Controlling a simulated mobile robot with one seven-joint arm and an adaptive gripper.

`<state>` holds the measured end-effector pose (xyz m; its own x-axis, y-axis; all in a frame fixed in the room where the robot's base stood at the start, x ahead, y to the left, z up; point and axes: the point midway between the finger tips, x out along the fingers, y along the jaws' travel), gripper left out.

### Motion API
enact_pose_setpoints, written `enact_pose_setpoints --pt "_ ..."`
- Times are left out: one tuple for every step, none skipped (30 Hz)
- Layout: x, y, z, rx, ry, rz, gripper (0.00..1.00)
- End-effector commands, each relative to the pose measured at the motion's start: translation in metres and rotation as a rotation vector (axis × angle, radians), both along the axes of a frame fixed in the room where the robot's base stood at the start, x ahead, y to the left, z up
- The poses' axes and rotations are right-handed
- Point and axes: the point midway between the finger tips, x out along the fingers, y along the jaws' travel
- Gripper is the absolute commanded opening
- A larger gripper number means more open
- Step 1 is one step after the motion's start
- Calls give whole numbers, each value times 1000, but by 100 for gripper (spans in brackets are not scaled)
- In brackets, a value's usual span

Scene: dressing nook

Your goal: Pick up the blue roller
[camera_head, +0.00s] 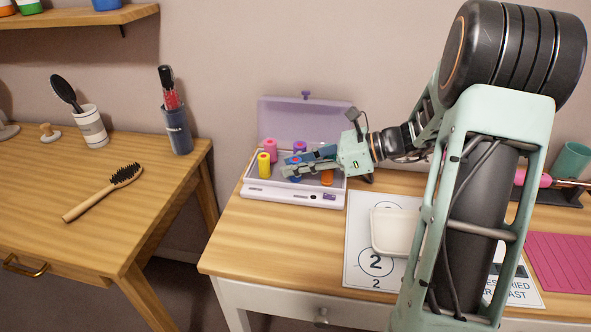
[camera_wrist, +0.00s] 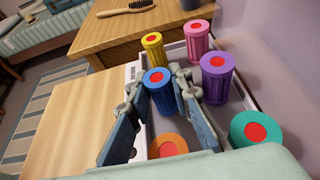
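The blue roller (camera_wrist: 161,94), with a red disc on its top, stands upright in the roller case (camera_head: 292,199). In the head view its red top (camera_head: 294,159) shows at the far end of my gripper (camera_head: 294,168). In the wrist view my gripper (camera_wrist: 161,88) is open, with one finger on each side of the blue roller. The gaps are very small, and I cannot tell whether either finger touches it. The lower part of the roller is partly hidden by the fingers.
Around it in the case stand yellow (camera_wrist: 153,50), pink (camera_wrist: 197,40), purple (camera_wrist: 216,80), green (camera_wrist: 255,130) and orange (camera_wrist: 167,146) rollers. The purple one is close to my right-hand finger. The case's lilac lid (camera_head: 290,118) stands open behind. A white dish (camera_head: 392,236) sits on a numbered card.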

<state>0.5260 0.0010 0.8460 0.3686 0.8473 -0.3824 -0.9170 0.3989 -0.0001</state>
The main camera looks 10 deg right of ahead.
Motion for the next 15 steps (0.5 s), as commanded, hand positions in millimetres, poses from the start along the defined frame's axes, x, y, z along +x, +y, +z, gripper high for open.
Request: enact_pose_setpoints --pt "0 0 0 0 0 0 10" --pt "0 0 0 0 0 0 7" --pt "0 0 0 0 0 0 3" --pt "0 0 0 0 0 0 1" --pt "0 0 0 0 0 0 1" --pt "0 0 0 0 0 0 1" --pt "0 0 0 0 0 0 1" --pt "0 0 0 0 0 0 1" --pt "0 0 0 0 0 0 1" --pt "0 0 1 0 0 0 1" --pt "0 0 2 0 -1 0 1" --pt "0 0 5 -1 -2 1 1" --pt "0 0 9 -1 -2 0 1" --pt "0 0 13 -2 -2 0 1" --pt "0 0 20 -3 -3 1 1"
